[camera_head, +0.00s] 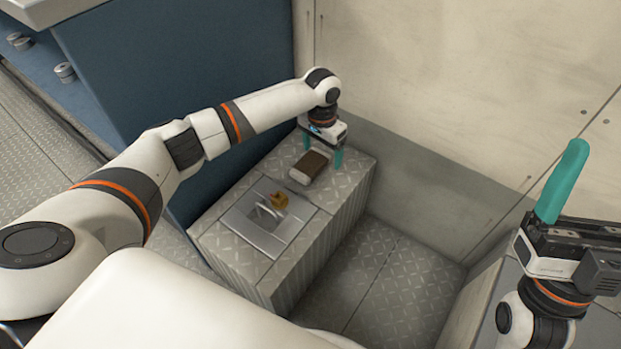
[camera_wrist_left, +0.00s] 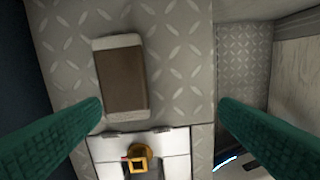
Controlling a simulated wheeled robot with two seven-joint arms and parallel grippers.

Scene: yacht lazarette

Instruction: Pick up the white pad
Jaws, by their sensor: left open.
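The white pad (camera_head: 309,168) has a brown top face and white ends. It lies flat on the grey diamond-plate top of a box. In the left wrist view the pad (camera_wrist_left: 121,78) lies in the upper middle, left of centre between the fingers. My left gripper (camera_head: 322,150) is open with teal fingers pointing down, above and just behind the pad. Nothing is between its fingertips (camera_wrist_left: 160,106). My right gripper (camera_head: 562,180) is at the right edge, away from the pad; one teal finger shows, pointing up, and its opening cannot be made out.
The metal box (camera_head: 220,243) carries a recessed latch plate (camera_head: 252,228) with a yellow padlock-like piece (camera_head: 279,200) near the pad. A pale wall (camera_head: 440,90) rises behind, and a blue panel (camera_head: 190,70) stands left. The floor (camera_head: 400,290) right of the box is clear.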

